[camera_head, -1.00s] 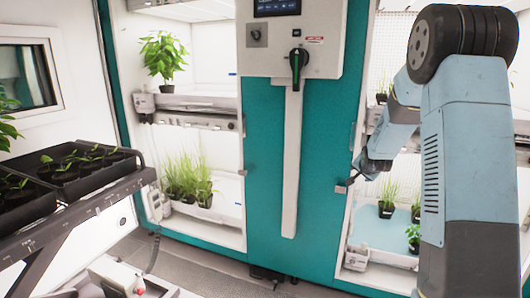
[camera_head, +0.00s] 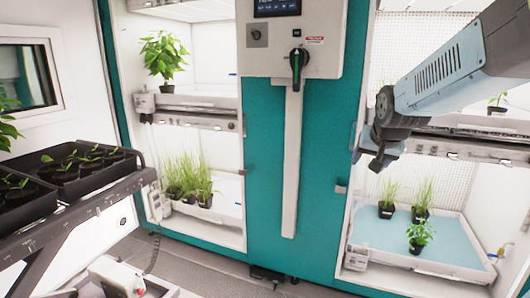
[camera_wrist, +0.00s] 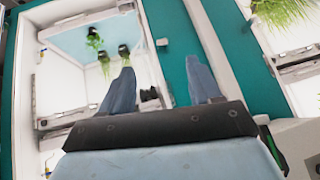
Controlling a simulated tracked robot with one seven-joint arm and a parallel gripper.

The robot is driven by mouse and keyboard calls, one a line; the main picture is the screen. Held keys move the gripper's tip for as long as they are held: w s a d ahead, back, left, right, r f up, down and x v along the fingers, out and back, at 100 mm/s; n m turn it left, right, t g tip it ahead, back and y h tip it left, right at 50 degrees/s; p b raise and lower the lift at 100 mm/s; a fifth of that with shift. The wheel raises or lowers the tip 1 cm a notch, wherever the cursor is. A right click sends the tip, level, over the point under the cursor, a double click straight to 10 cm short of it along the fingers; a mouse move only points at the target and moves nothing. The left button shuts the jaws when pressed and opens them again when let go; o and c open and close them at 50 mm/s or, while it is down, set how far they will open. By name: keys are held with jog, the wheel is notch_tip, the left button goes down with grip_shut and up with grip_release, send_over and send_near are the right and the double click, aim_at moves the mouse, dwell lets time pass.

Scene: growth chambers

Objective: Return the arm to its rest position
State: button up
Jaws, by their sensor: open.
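My arm (camera_head: 455,70) comes in from the upper right in the head view, with the forearm sloping down to the left. My gripper (camera_head: 372,160) hangs at its end, in front of the right growth chamber near the teal column (camera_head: 300,190). In the wrist view my gripper (camera_wrist: 160,72) has its two fingers well apart, with nothing held between them. Past the fingers, that view shows teal panel and part of a chamber. The upper arm and base of the arm are out of view.
The right chamber's lower tray (camera_head: 455,268) holds several small plants. The left chamber has a leafy plant (camera_head: 164,54) above and grassy pots (camera_head: 188,180) below. A rack with dark seedling trays (camera_head: 85,181) stands at left. A control box with a handle (camera_head: 290,45) tops the column.

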jog(key=s+a+n+g, duration=0.1)
jog(key=s+n, duration=0.1)
jog(key=s, duration=0.8)
jog(key=s+a+n+g, duration=0.1)
jog(key=s+a, duration=0.1)
jog(key=s, duration=0.9)
jog(key=shift+a+n+y, duration=0.3)
jog(key=shift+n, duration=0.1)
jog(key=shift+c, duration=0.4)
